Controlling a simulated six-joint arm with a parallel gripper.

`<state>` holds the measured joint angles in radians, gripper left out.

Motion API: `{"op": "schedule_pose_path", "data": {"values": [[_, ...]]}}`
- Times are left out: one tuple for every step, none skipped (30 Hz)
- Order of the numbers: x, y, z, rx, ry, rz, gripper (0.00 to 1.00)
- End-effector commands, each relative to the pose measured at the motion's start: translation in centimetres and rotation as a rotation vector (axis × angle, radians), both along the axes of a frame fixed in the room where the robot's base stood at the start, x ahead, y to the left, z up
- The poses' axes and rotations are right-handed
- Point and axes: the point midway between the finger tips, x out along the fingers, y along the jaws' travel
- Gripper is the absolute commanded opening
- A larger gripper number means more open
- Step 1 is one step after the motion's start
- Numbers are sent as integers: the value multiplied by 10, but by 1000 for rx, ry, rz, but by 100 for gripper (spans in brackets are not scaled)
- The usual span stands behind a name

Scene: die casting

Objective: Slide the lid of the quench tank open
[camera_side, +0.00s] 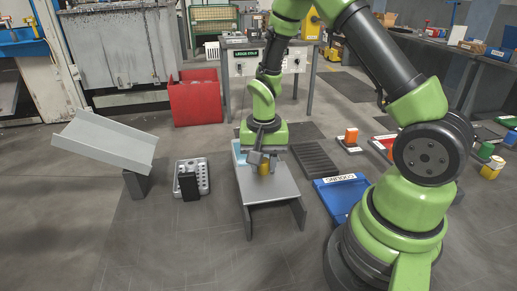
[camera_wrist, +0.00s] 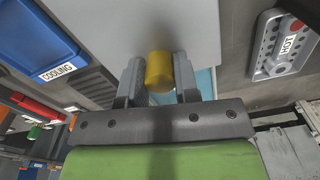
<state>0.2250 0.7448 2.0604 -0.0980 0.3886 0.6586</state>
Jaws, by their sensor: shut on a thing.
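The quench tank's lid (camera_side: 272,191) is a flat grey plate, seen in the side view at the centre of the floor area. Light blue shows at its far left edge (camera_side: 239,153), so part of the tank is uncovered there. In the wrist view the lid (camera_wrist: 125,22) fills the top middle, with a light blue strip (camera_wrist: 206,82) beside my gripper. A yellow cylindrical knob (camera_wrist: 159,70) stands on the lid; it also shows in the side view (camera_side: 264,169). My gripper (camera_side: 263,163) is shut on the knob, with one finger on each side of it.
A blue COOLING tray (camera_side: 342,196) and a dark slatted rack (camera_side: 315,161) stand to the right. A red bin (camera_side: 195,99) is behind.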

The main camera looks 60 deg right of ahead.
Motion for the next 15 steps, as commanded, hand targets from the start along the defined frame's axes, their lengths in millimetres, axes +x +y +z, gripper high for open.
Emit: {"op": "schedule_pose_path", "data": {"values": [[-6, 6, 1, 0, 0, 3, 0], [-8, 8, 1, 0, 1, 3, 0], [-12, 11, 1, -1, 1, 1, 0], [-14, 13, 1, 0, 1, 1, 0], [-15, 15, 1, 0, 0, 1, 0], [-17, 17, 1, 0, 0, 0, 0], [-18, 18, 1, 0, 0, -1, 0], [-19, 19, 1, 0, 0, -1, 0], [-20, 20, 1, 0, 0, -1, 0], [-21, 20, 1, 0, 0, -1, 0], [-21, 21, 1, 0, 0, -1, 0], [-21, 21, 1, 0, -1, -2, 0], [-21, 21, 1, 0, -1, -2, 0], [-21, 21, 1, 0, -1, -2, 0], [-21, 21, 1, 0, -1, -2, 0]]}}
